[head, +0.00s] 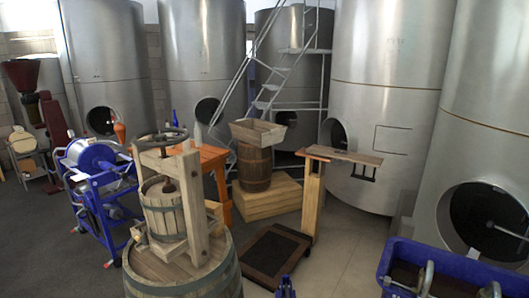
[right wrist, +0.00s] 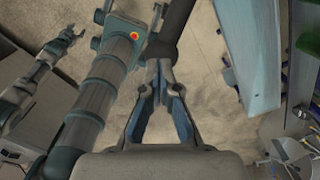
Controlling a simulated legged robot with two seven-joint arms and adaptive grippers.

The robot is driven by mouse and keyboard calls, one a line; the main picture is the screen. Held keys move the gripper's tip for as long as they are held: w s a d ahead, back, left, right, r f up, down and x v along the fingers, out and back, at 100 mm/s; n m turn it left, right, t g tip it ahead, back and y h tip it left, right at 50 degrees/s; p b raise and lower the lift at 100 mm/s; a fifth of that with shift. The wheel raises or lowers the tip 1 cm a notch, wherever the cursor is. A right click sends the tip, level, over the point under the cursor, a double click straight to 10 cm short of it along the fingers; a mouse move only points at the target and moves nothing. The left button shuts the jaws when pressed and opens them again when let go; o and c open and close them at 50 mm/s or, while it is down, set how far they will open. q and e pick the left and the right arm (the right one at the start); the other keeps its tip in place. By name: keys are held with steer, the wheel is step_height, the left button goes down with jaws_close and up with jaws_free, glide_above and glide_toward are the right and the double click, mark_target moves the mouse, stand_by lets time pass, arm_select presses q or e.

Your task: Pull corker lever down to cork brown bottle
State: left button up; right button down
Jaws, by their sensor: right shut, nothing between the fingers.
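No brown bottle and no corker lever can be made out for certain in either view. In the right wrist view my right gripper (right wrist: 160,65) is shut, its two fingers meeting at the tips. A dark round bar (right wrist: 176,25) runs from the top edge down to the fingertips. I cannot tell whether it touches them; nothing is held. A grey jointed arm shows at the left of that view, with a small end (right wrist: 68,38) that may be my left gripper; its finger state is unclear. In the head view only a small dark blue tip (head: 285,288) shows at the bottom edge.
A wooden press (head: 168,205) stands on a barrel (head: 190,278) at front left. A blue-framed machine (head: 93,165) is behind it. A wooden stand (head: 312,200) and dark floor platform (head: 268,255) are central. Steel tanks line the back.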

steer(key=shift+f+b, duration=0.35)
steer(key=shift+f, duration=0.25)
steer(key=shift+w, duration=0.1)
steer(key=shift+s+f+b, duration=0.2)
steer(key=shift+f+b, duration=0.45)
steer(key=shift+f, duration=0.05)
steer(key=shift+s+f+b, duration=0.2)
steer(key=shift+f+b, duration=0.4)
steer(key=shift+f, duration=0.05)
steer(key=shift+f, duration=0.1)
steer(key=shift+s+f+b, duration=0.2)
steer(key=shift+f+b, duration=1.05)
steer(key=shift+f, duration=0.15)
